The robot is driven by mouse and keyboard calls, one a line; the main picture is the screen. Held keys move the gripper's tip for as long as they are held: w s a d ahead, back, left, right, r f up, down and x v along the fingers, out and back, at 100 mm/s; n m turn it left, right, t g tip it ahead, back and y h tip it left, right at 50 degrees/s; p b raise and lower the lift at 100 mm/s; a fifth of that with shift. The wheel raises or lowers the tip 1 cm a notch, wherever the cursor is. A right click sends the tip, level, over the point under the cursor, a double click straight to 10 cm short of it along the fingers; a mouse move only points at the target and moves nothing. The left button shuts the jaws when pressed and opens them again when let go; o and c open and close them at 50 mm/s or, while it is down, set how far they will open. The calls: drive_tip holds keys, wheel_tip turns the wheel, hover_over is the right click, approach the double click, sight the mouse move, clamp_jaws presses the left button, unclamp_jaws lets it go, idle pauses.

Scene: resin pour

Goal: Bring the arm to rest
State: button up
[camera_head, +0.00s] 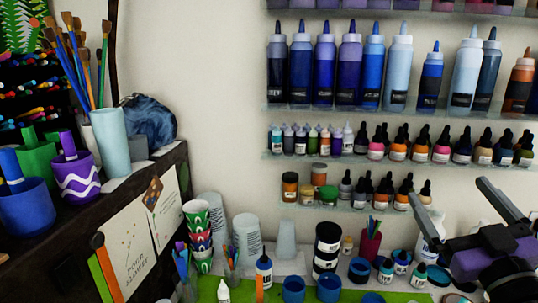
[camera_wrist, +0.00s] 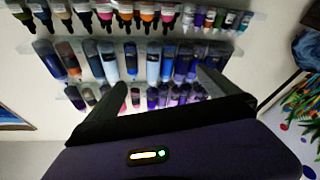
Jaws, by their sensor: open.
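My gripper (camera_head: 447,192) is at the right side of the head view, raised in front of the wall shelves. Its two dark fingers are spread wide with nothing between them. In the wrist view the fingers of my gripper (camera_wrist: 160,82) also stand apart and empty, pointing toward the shelves of bottles. The wrist view looks upside down, with the bottles hanging neck down. The gripper's purple body shows in both views. I cannot tell how far the fingertips are from the bottles.
Wall shelves (camera_head: 390,110) hold rows of blue bottles and small dropper bottles. Below, a green mat (camera_head: 240,296) carries cups and jars. A dark shelf (camera_head: 130,182) at left holds a blue cup (camera_head: 27,207), a purple cup (camera_head: 78,180) and a brush holder (camera_head: 111,142). Bare wall lies between.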

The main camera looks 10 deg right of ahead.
drive_tip(key=s+a+f+g+y, duration=0.1)
drive_tip(key=s+a+f+g, duration=0.1)
drive_tip(key=s+a+f, duration=0.3)
drive_tip(key=s+a+f+m+g, duration=0.1)
drive_tip(key=s+a+f, duration=0.4)
drive_tip(key=s+f, duration=0.9)
drive_tip(key=s+a+f+m+g+y, duration=0.1)
drive_tip(key=s+a+f+g, duration=0.2)
drive_tip(key=s+f, duration=0.7)
drive_tip(key=s+a, duration=0.2)
drive_tip(key=s, duration=0.4)
drive_tip(key=shift+s+a+g+y, duration=0.3)
drive_tip(key=shift+s, duration=0.1)
drive_tip(key=shift+f, duration=0.1)
drive_tip(key=shift+c, duration=0.2)
